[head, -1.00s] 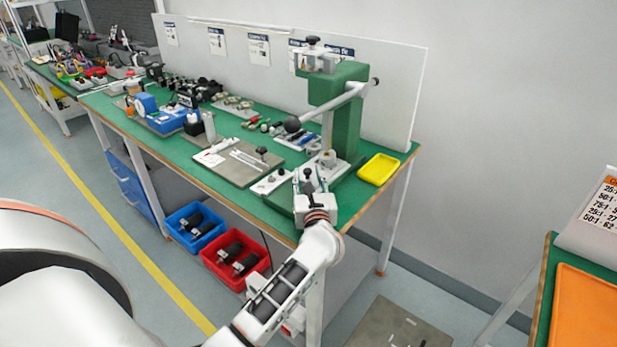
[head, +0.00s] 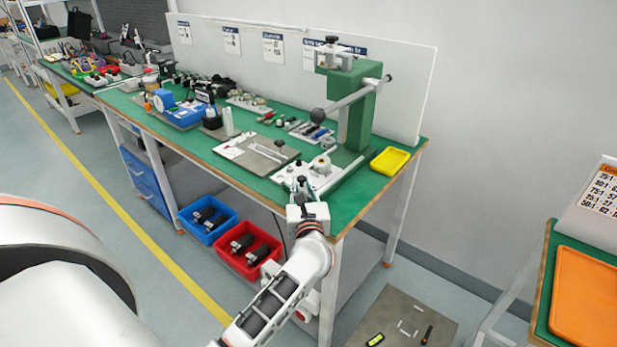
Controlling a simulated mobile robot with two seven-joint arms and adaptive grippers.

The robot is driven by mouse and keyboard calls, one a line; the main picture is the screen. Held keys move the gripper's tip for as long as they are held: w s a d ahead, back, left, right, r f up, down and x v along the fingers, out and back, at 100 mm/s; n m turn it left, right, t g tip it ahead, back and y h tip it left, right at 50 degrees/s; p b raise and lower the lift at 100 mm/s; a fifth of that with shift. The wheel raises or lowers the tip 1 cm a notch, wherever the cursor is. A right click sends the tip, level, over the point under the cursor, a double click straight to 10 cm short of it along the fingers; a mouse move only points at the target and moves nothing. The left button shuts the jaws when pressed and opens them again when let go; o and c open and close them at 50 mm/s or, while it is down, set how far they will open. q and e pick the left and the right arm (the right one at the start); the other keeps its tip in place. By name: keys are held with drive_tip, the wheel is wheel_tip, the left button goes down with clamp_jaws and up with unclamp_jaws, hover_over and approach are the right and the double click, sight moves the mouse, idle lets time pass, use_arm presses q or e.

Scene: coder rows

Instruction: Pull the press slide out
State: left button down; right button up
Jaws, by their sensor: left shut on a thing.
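The press (head: 358,118) is a green column with a ball-ended lever, standing at the right end of the green bench. Its slide, a white plate (head: 323,181) carrying a small round fitting (head: 321,164), lies in front of the column, toward the bench's front edge. My left gripper (head: 301,187) is shut at the slide's front end. The fingers hide most of what they hold, so the exact grip is unclear. My right gripper does not show.
A yellow tray (head: 390,161) sits right of the press. A grey plate (head: 256,156) with a fixture lies left of the slide. Red (head: 248,258) and blue (head: 206,226) bins stand below the bench. The floor ahead of the bench's right leg holds a mat (head: 402,322).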

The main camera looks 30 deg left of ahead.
use_arm(q)
drive_tip(key=shift+s+r, duration=0.25)
drive_tip(key=shift+s, duration=0.6)
drive_tip(key=shift+s+f, duration=0.25)
drive_tip(key=shift+s, duration=0.2)
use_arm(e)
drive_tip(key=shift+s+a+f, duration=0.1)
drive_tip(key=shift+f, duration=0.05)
use_arm(q)
drive_tip(key=c, duration=1.9)
unclamp_jaws()
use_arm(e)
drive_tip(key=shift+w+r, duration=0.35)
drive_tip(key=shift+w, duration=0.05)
